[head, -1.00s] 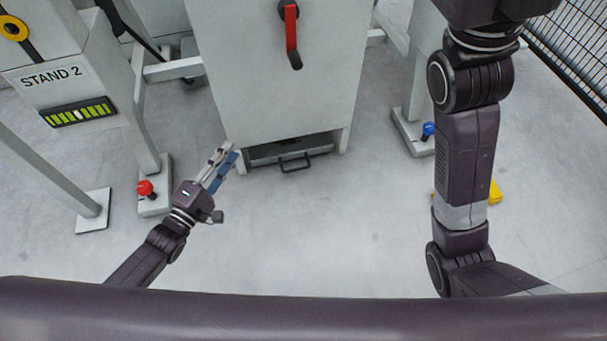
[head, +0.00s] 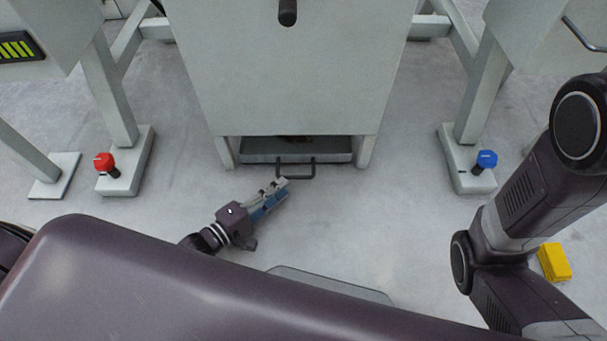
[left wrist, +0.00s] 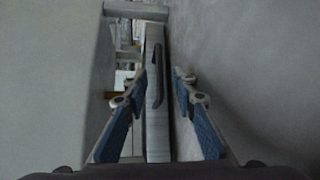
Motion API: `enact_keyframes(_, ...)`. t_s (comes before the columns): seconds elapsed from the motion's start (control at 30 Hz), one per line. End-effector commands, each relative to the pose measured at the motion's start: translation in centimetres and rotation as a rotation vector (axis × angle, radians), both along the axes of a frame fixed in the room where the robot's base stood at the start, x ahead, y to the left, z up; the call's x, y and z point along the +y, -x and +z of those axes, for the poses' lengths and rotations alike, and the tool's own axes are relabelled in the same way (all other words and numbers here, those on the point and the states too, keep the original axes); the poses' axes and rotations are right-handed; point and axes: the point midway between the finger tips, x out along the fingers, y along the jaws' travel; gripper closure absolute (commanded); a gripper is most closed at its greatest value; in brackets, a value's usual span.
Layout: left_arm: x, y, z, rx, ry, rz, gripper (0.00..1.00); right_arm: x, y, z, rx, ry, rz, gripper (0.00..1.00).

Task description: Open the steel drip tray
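The steel drip tray (head: 260,157) sits low under the grey cabinet, between its two front legs. Its dark bar handle (head: 296,176) sticks out from the front. My left gripper (head: 279,188) is open and empty, low over the floor just in front of the handle's left part; the two look very close, but I see no grip. In the left wrist view, the tray's front (left wrist: 155,110) and its handle (left wrist: 158,75) show in the gap between the spread blue-padded fingers (left wrist: 160,100). My right gripper is out of view; only my right arm's links show.
The grey cabinet (head: 290,75) stands above the tray. A red knob (head: 104,162) on a stand foot is at left, a blue knob (head: 486,160) on another at right. A yellow block (head: 554,262) lies at right. The floor in front of the tray is mostly clear.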

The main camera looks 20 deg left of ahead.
Motion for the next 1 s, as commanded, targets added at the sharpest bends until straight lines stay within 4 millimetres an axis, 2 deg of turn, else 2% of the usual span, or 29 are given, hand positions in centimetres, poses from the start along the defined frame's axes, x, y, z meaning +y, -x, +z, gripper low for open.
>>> enact_keyframes(0.2,-1.7,-3.1,-0.9,-0.007,0.003,0.0,0.75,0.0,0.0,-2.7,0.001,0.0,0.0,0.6)
enact_keyframes(0.4,-3.0,-5.3,-1.2,-0.003,0.002,0.001,0.75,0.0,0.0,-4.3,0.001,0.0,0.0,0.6)
enact_keyframes(0.53,-3.4,-6.0,-1.1,-0.003,0.001,0.0,0.75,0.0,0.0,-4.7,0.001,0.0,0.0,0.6)
enact_keyframes(0.83,-3.5,-6.2,-0.9,-0.001,0.0,0.0,0.75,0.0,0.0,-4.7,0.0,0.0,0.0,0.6)
enact_keyframes(1.0,-3.5,-6.2,-1.0,-0.001,0.0,0.0,0.92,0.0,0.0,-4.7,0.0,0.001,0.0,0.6)
